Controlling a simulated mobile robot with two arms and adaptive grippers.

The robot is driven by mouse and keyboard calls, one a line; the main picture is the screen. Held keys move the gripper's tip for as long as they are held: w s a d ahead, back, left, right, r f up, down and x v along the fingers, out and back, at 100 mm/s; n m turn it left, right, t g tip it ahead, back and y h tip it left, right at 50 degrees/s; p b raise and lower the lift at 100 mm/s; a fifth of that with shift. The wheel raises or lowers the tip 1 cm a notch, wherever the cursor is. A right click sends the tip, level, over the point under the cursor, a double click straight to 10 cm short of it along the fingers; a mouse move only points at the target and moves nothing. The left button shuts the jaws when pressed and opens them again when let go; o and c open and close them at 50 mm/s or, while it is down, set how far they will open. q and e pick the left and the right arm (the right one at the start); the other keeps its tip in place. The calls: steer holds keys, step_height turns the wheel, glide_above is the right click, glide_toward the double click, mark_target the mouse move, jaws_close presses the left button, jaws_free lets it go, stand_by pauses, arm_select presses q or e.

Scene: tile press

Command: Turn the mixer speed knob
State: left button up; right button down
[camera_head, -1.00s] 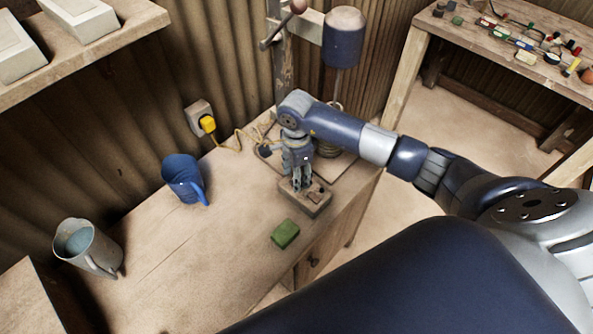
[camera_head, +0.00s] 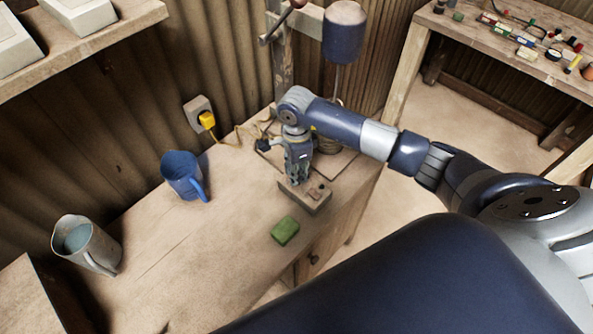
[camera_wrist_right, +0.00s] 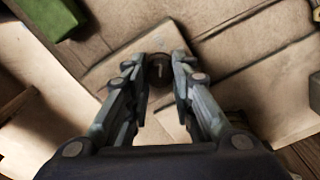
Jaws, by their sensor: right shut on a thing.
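The mixer's control box (camera_head: 318,198) is a small beige box on the workbench, with a small reddish-brown part on its top. It also shows in the right wrist view (camera_wrist_right: 118,62). The speed knob (camera_wrist_right: 158,70) is dark and round with a pale mark, and sits between my right fingertips in the right wrist view. My right gripper (camera_head: 297,180) points down over the box and is shut on the knob; the fingers hide the knob in the head view. The mixer (camera_head: 343,45), with a blue motor housing and a shaft, stands behind. My left gripper is out of view.
A green block (camera_head: 285,231) lies just in front of the box. A blue jug (camera_head: 180,175) and a grey jug with liquid (camera_head: 92,248) stand to the left. A yellow plug (camera_head: 207,120) sits in the wall socket. The bench front is clear.

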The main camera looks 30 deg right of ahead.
steer(key=m+b, duration=0.3)
steer(key=m, duration=0.2)
steer(key=shift+f, duration=0.15)
steer(key=m+b, duration=0.3)
steer(key=m, duration=0.3)
steer(key=shift+m, duration=0.3)
steer(key=m+b, duration=0.2)
steer(key=m, duration=0.4)
steer(key=shift+b, duration=0.4)
steer(key=m+b, duration=0.1)
steer(key=m, duration=0.4)
steer(key=shift+r, duration=0.2)
steer(key=shift+w+m, duration=0.1)
steer(key=shift+m, duration=0.2)
steer(key=c, duration=1.3)
jaws_free()
steer(key=shift+c, duration=0.2)
